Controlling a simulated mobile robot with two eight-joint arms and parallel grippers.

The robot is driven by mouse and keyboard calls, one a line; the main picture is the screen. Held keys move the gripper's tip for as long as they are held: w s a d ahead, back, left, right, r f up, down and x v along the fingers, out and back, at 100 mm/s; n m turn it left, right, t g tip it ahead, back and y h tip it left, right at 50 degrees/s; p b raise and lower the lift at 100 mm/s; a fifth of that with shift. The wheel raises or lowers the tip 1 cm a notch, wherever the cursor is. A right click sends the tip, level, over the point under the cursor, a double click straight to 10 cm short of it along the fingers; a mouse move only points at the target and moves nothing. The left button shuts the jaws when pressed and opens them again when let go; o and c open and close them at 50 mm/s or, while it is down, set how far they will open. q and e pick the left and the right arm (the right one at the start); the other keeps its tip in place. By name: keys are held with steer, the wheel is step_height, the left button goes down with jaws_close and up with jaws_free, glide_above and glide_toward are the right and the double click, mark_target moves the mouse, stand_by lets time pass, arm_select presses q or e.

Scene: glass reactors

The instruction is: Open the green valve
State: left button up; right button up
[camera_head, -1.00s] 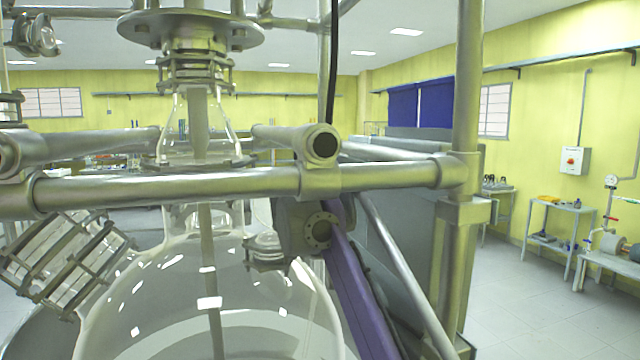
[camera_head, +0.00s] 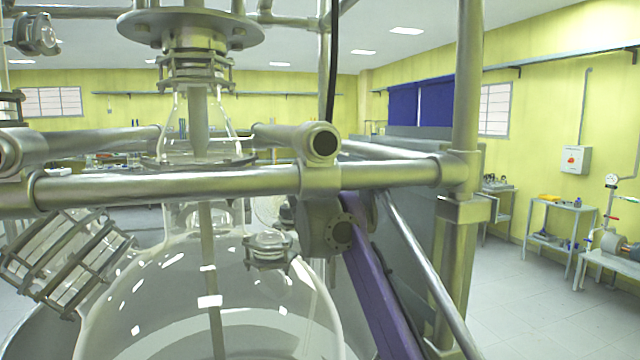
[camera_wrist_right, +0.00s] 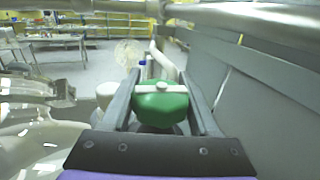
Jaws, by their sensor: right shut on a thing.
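The green valve (camera_wrist_right: 160,104) shows in the right wrist view as a rounded green handle with a pale bar across it. My right gripper (camera_wrist_right: 161,85) is shut on it, with one grey finger along each side. In the head view my purple right arm reaches up behind the metal frame; the valve cannot be made out there. The large glass reactor (camera_head: 150,295) fills the lower left of the head view, and its glass edge also shows at the left of the right wrist view (camera_wrist_right: 35,140). My left gripper is not in view.
A horizontal metal pipe (camera_head: 230,183) crosses in front of the reactor and joins an upright post (camera_head: 464,120). Grey panels (camera_wrist_right: 270,90) stand close to the right of my right gripper. Open floor (camera_head: 540,325) lies at the right, near small tables.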

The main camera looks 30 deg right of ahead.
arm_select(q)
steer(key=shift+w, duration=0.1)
arm_select(e)
steer(key=shift+w+a+n+t+y, duration=0.1)
steer(key=shift+a+n+t+y, duration=0.05)
steer(key=shift+n+t+y, duration=0.55)
steer(key=o, duration=1.4)
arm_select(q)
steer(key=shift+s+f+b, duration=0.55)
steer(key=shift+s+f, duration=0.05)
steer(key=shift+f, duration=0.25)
arm_select(e)
steer(key=v, duration=1.1)
steer(key=shift+r, duration=0.15)
